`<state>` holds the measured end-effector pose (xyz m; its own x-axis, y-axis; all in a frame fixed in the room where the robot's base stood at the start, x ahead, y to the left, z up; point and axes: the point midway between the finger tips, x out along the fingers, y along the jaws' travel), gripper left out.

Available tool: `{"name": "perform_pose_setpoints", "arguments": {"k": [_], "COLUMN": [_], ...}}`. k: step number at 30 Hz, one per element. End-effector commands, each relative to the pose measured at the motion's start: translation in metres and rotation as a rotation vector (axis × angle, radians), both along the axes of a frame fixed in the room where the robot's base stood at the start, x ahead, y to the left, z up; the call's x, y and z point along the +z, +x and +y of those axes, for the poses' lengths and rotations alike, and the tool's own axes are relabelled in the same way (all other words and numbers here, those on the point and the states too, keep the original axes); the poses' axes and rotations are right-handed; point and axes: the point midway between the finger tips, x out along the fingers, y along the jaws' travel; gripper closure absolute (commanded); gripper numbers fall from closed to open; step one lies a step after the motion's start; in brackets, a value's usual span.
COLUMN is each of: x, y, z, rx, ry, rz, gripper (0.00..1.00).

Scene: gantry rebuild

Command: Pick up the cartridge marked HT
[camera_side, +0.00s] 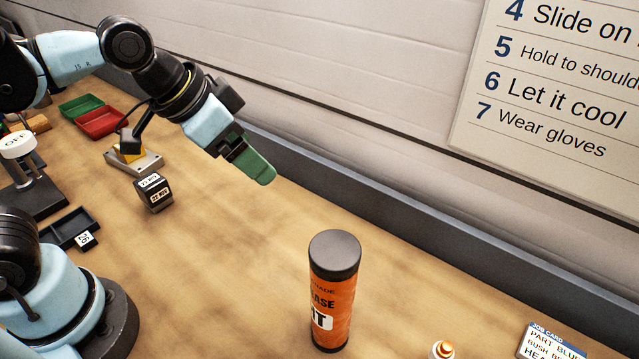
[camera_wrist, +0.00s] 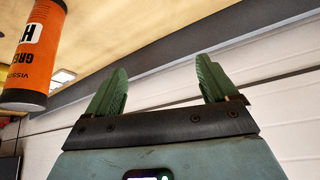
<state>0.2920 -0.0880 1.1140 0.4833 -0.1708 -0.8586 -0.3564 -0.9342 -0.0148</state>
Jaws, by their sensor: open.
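The cartridge (camera_side: 333,290) is an orange cylinder with dark ends, standing upright on the bench in the side view. Its label shows "GREASE" and part of "HT", with the H cut off by the curve. In the wrist view the cartridge (camera_wrist: 32,50) is at the upper left, partly out of frame, with an "H" and "GREASE" showing. My gripper (camera_side: 262,174) is above the bench, up and left of the cartridge in the side view, and apart from it. In the wrist view my gripper's (camera_wrist: 160,88) two green fingers are spread with nothing between them.
A job card (camera_side: 548,343) and a small orange-and-white item (camera_side: 442,350) lie near the front edge of the side view. A dark block with labels (camera_side: 153,192), a red tray (camera_side: 102,122) and a green tray (camera_side: 82,105) are at left. The bench between block and cartridge is clear.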

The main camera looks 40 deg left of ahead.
Motion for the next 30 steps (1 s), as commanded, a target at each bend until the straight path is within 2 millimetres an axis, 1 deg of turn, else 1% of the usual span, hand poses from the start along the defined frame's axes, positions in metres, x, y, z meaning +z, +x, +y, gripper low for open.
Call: {"name": "perform_pose_setpoints", "arguments": {"k": [1, 3, 6, 9, 10, 13, 17, 20, 27, 30], "x": [0.013, 0.029, 0.049, 0.065, 0.069, 0.078, 0.081, 0.074, 0.042, 0.031], "y": [-0.005, -0.015, -0.034, -0.054, -0.059, -0.073, -0.08, -0.079, -0.072, -0.07], "z": [-0.027, -0.058, -0.097, -0.125, -0.132, -0.146, -0.155, -0.158, -0.17, -0.174], "rx": [-0.108, -0.24, -0.414, -0.555, -0.588, -0.67, -0.715, -0.719, -0.715, -0.714], "ry": [0.009, 0.024, 0.045, 0.064, 0.069, 0.081, 0.087, 0.088, 0.088, 0.088], "rz": [0.02, 0.044, 0.074, 0.097, 0.102, 0.115, 0.122, 0.122, 0.121, 0.121], "gripper": [0.14, 0.14, 0.14, 0.14, 0.14, 0.14, 0.14, 0.14, 0.14, 0.14]}}
